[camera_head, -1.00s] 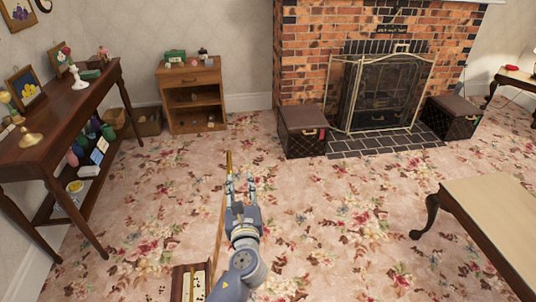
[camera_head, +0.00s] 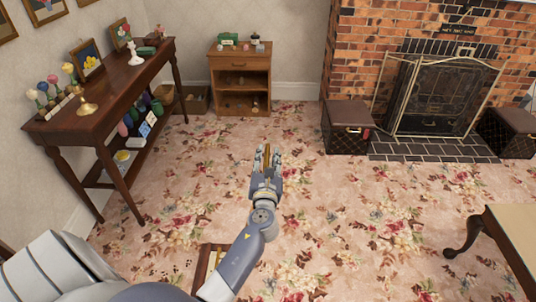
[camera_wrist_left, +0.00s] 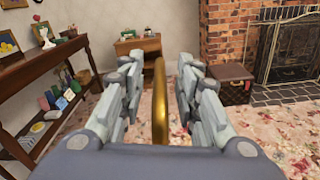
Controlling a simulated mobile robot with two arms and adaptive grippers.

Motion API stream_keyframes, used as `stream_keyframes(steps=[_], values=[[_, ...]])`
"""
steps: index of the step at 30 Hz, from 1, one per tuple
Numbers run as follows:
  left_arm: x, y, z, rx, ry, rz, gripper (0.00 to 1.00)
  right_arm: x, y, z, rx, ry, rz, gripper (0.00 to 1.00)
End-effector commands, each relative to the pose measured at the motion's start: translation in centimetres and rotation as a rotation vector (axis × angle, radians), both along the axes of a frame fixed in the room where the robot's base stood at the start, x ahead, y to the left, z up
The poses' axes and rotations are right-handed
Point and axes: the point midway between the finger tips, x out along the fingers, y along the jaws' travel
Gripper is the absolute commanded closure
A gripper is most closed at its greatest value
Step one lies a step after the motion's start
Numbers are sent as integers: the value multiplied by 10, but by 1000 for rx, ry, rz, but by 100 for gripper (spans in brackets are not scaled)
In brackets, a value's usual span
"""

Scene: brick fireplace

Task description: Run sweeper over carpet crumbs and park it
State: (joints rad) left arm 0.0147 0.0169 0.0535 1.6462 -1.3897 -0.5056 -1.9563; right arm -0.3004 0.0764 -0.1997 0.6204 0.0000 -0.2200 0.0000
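The sweeper's brown head (camera_head: 209,262) is on the floral carpet at the bottom of the head view, partly hidden by my left arm. Its brass-coloured handle stands up, and its upper end (camera_wrist_left: 160,95) is between the fingers in the left wrist view. My left gripper (camera_head: 267,156) is open around the handle. In the wrist view, a gap shows between the handle and each finger. Small dark specks, perhaps crumbs, lie on the carpet (camera_head: 185,272) left of the sweeper head. The pattern makes them hard to tell. My right gripper is out of view.
A dark side table (camera_head: 105,85) with ornaments stands at the left. A small wooden cabinet (camera_head: 241,78) is at the back wall. A dark chest (camera_head: 348,128) stands by the brick fireplace (camera_head: 425,85). A low table (camera_head: 515,235) is at the right. Carpet between is open.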

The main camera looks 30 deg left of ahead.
Motion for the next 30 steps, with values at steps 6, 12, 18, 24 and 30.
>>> stream_keyframes(steps=[6,12,18,24,30], values=[[10,6,0,0,0,0,69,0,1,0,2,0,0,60],[10,6,0,-1,-1,0,69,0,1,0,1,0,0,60],[10,6,0,-1,-1,0,100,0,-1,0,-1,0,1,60],[10,7,0,-1,-1,0,100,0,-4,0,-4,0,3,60],[13,18,0,1,0,2,100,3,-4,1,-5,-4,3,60]])
